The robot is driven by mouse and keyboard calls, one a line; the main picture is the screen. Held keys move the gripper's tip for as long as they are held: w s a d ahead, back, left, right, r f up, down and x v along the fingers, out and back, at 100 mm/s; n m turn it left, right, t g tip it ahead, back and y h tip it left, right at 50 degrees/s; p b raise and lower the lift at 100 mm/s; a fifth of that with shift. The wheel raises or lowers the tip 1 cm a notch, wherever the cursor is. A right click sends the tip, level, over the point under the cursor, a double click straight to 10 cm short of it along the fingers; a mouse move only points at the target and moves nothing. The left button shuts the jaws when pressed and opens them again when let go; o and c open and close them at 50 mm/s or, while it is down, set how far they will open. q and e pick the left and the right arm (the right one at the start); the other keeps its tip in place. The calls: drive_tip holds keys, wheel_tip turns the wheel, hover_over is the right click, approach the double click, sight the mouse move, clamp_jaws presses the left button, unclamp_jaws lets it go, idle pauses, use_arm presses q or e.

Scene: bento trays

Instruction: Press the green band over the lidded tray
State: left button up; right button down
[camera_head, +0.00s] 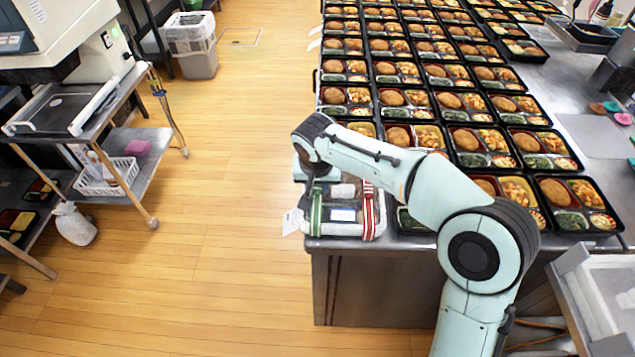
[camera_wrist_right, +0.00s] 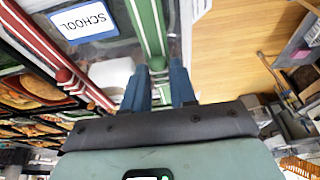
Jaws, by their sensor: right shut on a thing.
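The lidded tray (camera_head: 345,230) sits at the near left corner of the steel table, partly covered by my right arm. The green band (camera_head: 316,212) runs along its left side. In the right wrist view the green band (camera_wrist_right: 147,28) leads down to between the blue fingertips of my right gripper (camera_wrist_right: 158,75). My right gripper (camera_head: 317,180) is shut on the green band at the tray's far left part. A red-and-white striped band (camera_head: 368,212) lies along the tray's right side. A SCHOOL label (camera_wrist_right: 84,20) shows on the lid between the bands. My left gripper is out of view.
Rows of filled, open bento trays (camera_head: 470,145) cover the table behind and right of the lidded tray. A pale slip of paper (camera_head: 291,221) is at the table's left edge. The wooden floor (camera_head: 215,250) is open to the left, before a shelf cart (camera_head: 150,160).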

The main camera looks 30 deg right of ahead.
drive_tip(key=shift+c, duration=1.3)
unclamp_jaws()
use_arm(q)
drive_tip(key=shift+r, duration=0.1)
use_arm(e)
drive_tip(key=shift+r, duration=0.1)
drive_tip(key=shift+r+p, duration=3.05)
drive_tip(key=shift+r, duration=0.85)
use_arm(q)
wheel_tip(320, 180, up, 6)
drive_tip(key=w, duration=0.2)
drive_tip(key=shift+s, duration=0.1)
